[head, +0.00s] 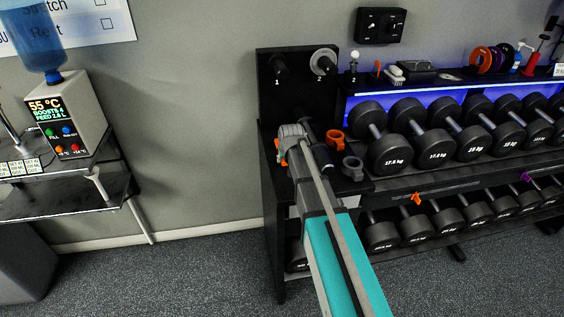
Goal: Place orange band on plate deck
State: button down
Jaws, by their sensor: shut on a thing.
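My arm reaches up from the bottom to the left end of the dumbbell rack. My gripper (285,150), seen mostly from behind, is shut over the black plate deck (269,136). A small orange piece, the orange band (283,160), shows at the gripper's left side. The wrist hides most of the band and the fingertips. I cannot tell whether the band touches the deck. An orange collar-like piece (335,140) and a grey one (352,168) stand on the deck to the right of my gripper.
A black back panel (297,72) with pegs marked 1 and 2 rises behind the deck; a grey disc (324,61) hangs at peg 2. Several dumbbells (389,152) fill the rack to the right. An orange item (416,198) sits on the rack's front edge. Open floor lies left.

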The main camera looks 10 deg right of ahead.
jog(key=shift+c, duration=1.5)
grip_release()
jog(key=shift+r, duration=0.1)
jog(key=p+v, duration=1)
jog(key=v, duration=0.2)
jog(key=shift+p, duration=0.35)
jog(key=shift+s, duration=0.1)
jog(key=s+a+f+g, duration=0.1)
jog(key=s+g, duration=0.4)
jog(key=s, duration=1.7)
jog(key=shift+s+a+f+g, duration=0.25)
jog(key=shift+f+g, duration=0.05)
jog(key=shift+f, duration=0.4)
